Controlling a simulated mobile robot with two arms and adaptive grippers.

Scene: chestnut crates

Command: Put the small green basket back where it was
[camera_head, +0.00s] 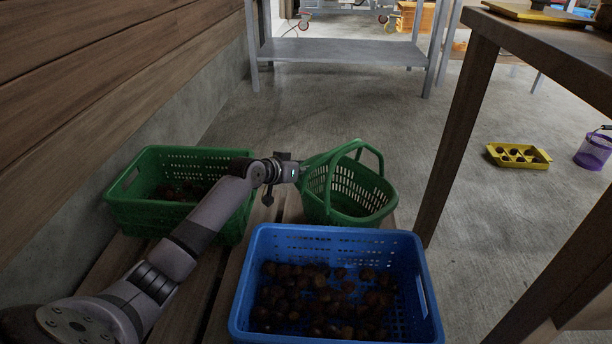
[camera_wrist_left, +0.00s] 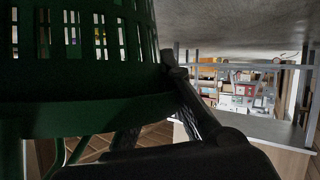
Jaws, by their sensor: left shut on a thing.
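The small green basket (camera_head: 348,190) with its raised handle is at the right end of the slatted wooden surface, behind the blue crate. It looks empty and roughly upright. My left gripper (camera_head: 303,170) is shut on the basket's left rim. In the left wrist view the basket's perforated wall (camera_wrist_left: 90,85) fills the left part, close to the gripper (camera_wrist_left: 165,115). I cannot tell whether the basket's bottom touches the slats. My right gripper is not in view.
A green crate (camera_head: 127,212) with chestnuts stands left of the basket, under my left arm. A blue crate (camera_head: 237,318) of chestnuts stands in front. A wooden table (camera_head: 462,120) stands at right. A yellow tray (camera_head: 518,163) and a purple bucket (camera_head: 593,152) are on the floor.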

